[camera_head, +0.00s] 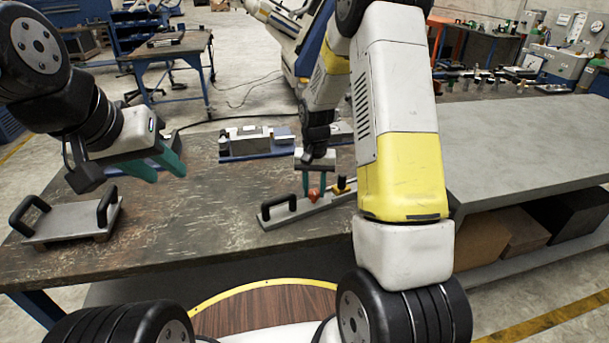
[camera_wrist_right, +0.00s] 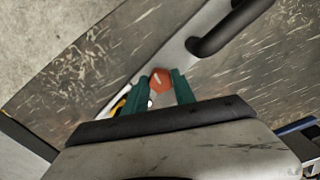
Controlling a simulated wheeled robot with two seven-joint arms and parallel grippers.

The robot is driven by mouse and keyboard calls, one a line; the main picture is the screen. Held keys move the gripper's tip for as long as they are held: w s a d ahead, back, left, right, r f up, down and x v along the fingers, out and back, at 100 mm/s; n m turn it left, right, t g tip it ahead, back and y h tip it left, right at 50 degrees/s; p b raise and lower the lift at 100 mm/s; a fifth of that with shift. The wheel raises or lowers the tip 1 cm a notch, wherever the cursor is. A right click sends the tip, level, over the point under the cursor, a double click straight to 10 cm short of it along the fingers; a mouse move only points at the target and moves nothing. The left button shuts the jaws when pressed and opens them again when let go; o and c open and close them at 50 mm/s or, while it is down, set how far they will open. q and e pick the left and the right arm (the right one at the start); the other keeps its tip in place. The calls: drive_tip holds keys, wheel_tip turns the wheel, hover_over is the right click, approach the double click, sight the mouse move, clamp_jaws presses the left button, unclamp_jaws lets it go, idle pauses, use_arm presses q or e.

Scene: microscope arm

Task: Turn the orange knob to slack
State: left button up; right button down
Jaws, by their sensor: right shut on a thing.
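The orange knob (camera_head: 314,195) sits on a light grey plate (camera_head: 283,219) with a black handle, on the workbench. It also shows in the right wrist view (camera_wrist_right: 160,79) as a faceted orange cap with a pale mark. My right gripper (camera_head: 318,184) points down over the knob. In the right wrist view its teal fingers (camera_wrist_right: 162,91) stand on either side of the knob and are shut on it. No label for slack can be read. My left gripper (camera_head: 160,172) is open and empty, above the left part of the bench.
A grey plate with two black handles (camera_head: 72,221) lies at the bench's left. A blue-based grey fixture (camera_head: 250,143) stands behind. A yellow and black part (camera_head: 341,186) is close to the knob. The bench's middle (camera_head: 190,215) is clear.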

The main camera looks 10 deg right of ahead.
sight(314, 192)
drive_tip(key=shift+n, duration=1.6)
drive_tip(key=c, duration=1)
unclamp_jaws()
drive_tip(key=shift+c, duration=0.2)
wheel_tip(314, 192, up, 7)
drive_tip(key=shift+r, duration=0.45)
